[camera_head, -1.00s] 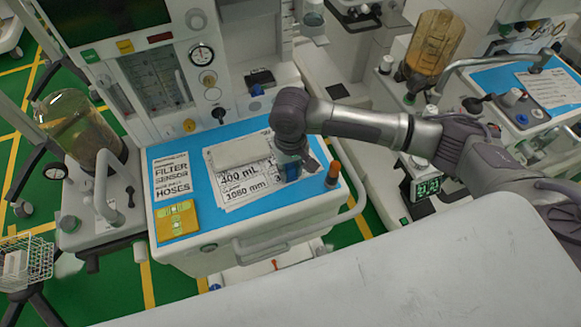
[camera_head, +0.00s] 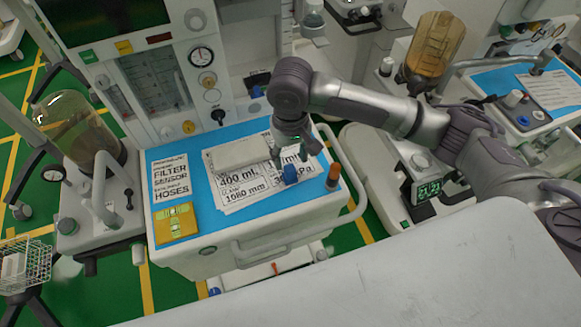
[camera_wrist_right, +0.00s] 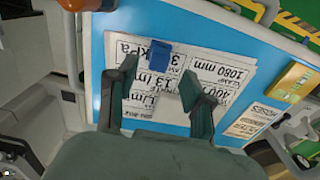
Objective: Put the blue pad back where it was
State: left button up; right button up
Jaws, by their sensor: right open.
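The small blue pad (camera_head: 290,174) stands on the papers on the blue top of the cart (camera_head: 220,225), near its right side. It also shows in the right wrist view (camera_wrist_right: 159,56), just beyond and between the fingertips. My right gripper (camera_head: 295,158) is open and empty, close behind and above the pad. Its two fingers also show apart in the right wrist view (camera_wrist_right: 158,76), over the printed sheets. Whether a finger touches the pad I cannot tell. My left gripper is not in view.
An orange-topped knob (camera_head: 333,175) stands close right of the pad. A yellow box (camera_head: 176,222) lies at the cart top's front left. The printed papers (camera_head: 240,190) cover the middle. A white surface (camera_head: 400,270) fills the foreground. A glass canister (camera_head: 75,130) stands at left.

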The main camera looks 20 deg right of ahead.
aim_at(290, 169)
notch_tip(290, 169, up, 6)
jog(key=shift+f, duration=0.25)
dwell(0.4)
